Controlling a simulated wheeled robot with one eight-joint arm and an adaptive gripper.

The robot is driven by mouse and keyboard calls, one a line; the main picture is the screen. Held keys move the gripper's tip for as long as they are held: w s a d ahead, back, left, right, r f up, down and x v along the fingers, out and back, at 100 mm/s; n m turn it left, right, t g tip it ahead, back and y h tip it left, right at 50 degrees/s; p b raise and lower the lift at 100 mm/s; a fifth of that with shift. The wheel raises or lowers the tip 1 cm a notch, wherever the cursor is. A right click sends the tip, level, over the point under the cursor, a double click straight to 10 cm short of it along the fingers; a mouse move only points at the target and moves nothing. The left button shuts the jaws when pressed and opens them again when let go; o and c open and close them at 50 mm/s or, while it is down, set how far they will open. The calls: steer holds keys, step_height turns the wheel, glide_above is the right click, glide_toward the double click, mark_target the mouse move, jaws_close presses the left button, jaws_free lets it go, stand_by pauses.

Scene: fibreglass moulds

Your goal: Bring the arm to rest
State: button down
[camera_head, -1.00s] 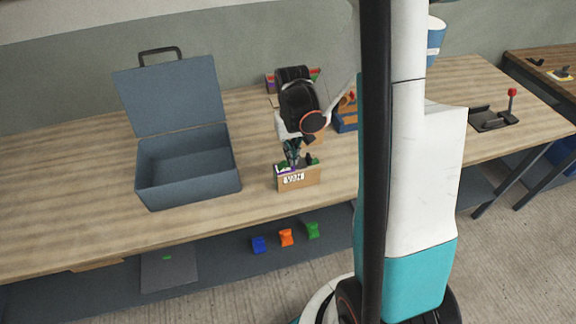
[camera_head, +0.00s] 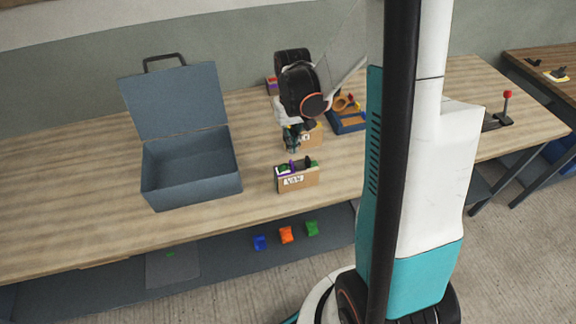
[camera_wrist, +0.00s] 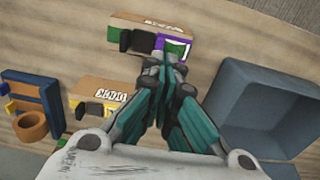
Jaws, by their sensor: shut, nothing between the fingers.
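My gripper (camera_head: 292,148) hangs above the table, pointing down, just behind the small box labelled VAN (camera_head: 297,181). In the wrist view my gripper (camera_wrist: 166,66) has its teal fingers together with nothing between them. The VAN box holds purple, green and black items. It also shows beyond the fingertips in the wrist view (camera_wrist: 125,26). My gripper looks apart from it.
An open, empty grey toolbox (camera_head: 190,190) stands left of my gripper. A second labelled box (camera_wrist: 100,90) and a blue tray (camera_head: 349,126) lie close by. Blue (camera_head: 260,243), orange (camera_head: 287,235) and green (camera_head: 312,228) pieces lie on the lower shelf.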

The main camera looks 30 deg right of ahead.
stand_by(0.5)
steer(key=s+a+r+n+t+b, duration=0.1)
steer(key=s+a+r+t+b, duration=0.25)
steer(key=a+r+b, duration=0.55)
steer(key=s+a+f+n+t+b, duration=0.1)
steer(key=s+a+n+t, duration=0.1)
steer(key=s+a, duration=0.3)
steer(key=shift+s+a+f+t+b, duration=0.25)
steer(key=shift+s+t, duration=0.6)
steer(key=shift+s, duration=1.4)
steer(key=shift+d, duration=0.1)
